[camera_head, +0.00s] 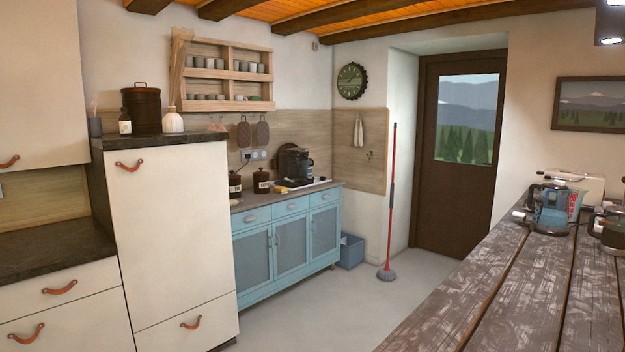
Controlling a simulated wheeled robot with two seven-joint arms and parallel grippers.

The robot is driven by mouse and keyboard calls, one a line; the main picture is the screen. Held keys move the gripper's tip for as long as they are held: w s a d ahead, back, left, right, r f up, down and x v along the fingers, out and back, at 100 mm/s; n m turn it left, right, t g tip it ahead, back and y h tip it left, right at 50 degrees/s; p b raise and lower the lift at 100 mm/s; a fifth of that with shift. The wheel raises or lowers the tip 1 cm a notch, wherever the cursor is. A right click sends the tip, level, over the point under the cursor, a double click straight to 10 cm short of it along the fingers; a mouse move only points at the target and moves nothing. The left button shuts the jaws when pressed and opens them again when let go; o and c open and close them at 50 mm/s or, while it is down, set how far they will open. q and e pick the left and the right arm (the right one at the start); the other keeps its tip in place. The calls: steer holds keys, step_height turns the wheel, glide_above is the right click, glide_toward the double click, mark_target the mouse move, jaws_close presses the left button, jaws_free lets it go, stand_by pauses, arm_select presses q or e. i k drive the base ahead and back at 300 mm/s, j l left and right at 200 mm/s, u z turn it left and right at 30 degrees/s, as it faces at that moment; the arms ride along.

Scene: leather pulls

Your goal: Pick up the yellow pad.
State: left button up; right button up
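A small yellow item (282,190), which looks like the yellow pad, lies on the counter (246,203) of the blue cabinet (289,246). It sits near the counter's front, in front of the black coffee machine (294,163) and right of a dark jar (261,181). It is far off and small, so its exact shape is hard to tell. Neither of my grippers is in view.
A tall cream cabinet (175,225) stands left of the blue cabinet. A wooden table (500,290) fills the lower right, with a blue kettle (552,208) on it. Pale floor (320,315) lies open between them. A red-handled mop (391,200) leans near the door.

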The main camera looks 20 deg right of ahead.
mark_target(280, 189)
steer(key=i+j+u, duration=0.15)
steer(key=i, duration=0.2)
steer(key=i+j+u, duration=0.25)
steer(key=i, duration=0.5)
steer(key=i+z, duration=0.35)
steer(key=i+j+z, duration=0.1)
steer(key=i+z, duration=0.3)
steer(key=i+j+z, duration=0.2)
steer(key=i+z, duration=0.15)
steer(key=i+l+z, duration=0.2)
steer(key=i+z, duration=0.6)
steer(key=i, duration=0.15)
steer(key=i+j+z, duration=0.1)
steer(key=i+z, duration=0.3)
steer(key=i+u, duration=0.35)
steer(key=i+l+u, duration=0.15)
steer(key=i+u, duration=0.2)
steer(key=i, duration=0.2)
steer(key=i+l+u, duration=0.35)
steer(key=i+j, duration=0.05)
steer(key=j, duration=0.05)
